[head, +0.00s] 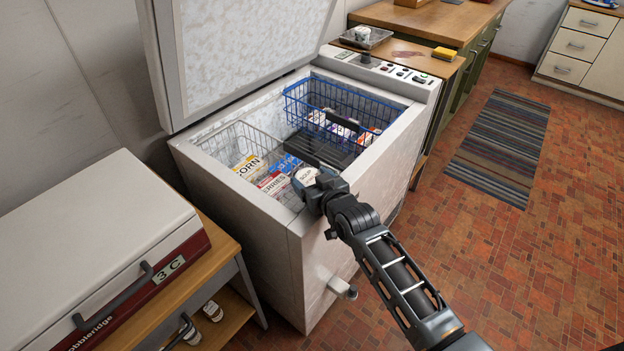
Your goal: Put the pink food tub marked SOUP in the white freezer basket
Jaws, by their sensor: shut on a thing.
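The food tub marked SOUP (306,176) shows its pale round lid at the end of my arm; its sides are mostly hidden. My gripper (318,184) is shut on the tub, over the near rim of the open chest freezer. The white wire freezer basket (238,134) hangs inside the freezer on the left, with packets in it, one marked CORN (248,166). The tub appears to the right of this basket's near end; I cannot tell its height above the packets.
A blue wire basket (345,95) with packets is at the freezer's back right. A dark slab (320,149) lies between the baskets. The raised freezer lid (245,50) stands behind. A white-lidded case (85,240) sits on the left bench.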

